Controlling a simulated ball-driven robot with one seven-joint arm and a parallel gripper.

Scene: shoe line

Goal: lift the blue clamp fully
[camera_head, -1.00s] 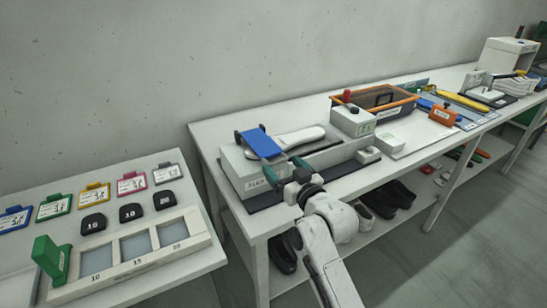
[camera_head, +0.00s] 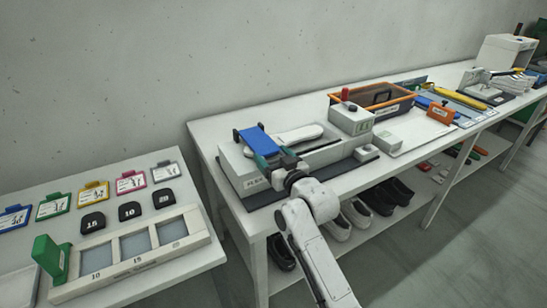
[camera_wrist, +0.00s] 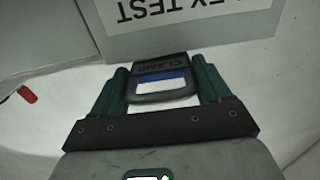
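The blue clamp (camera_head: 258,139) is a flat blue plate over the left end of the grey flex-test fixture (camera_head: 237,160). In the wrist view its dark handle (camera_wrist: 160,98), labelled CLAMP, is a loop with a blue strip behind it. My gripper (camera_wrist: 160,78) has one green finger on either side of this handle. The fingers look close to its sides, but I cannot tell whether they press on it. In the head view my gripper (camera_head: 276,158) is at the front edge of the clamp. A white sole-shaped piece (camera_head: 298,136) lies on the fixture, right of the clamp.
Shoes (camera_head: 358,214) sit on the shelf below. A separate table with coloured tags (camera_head: 93,191) is at left. The wall is behind.

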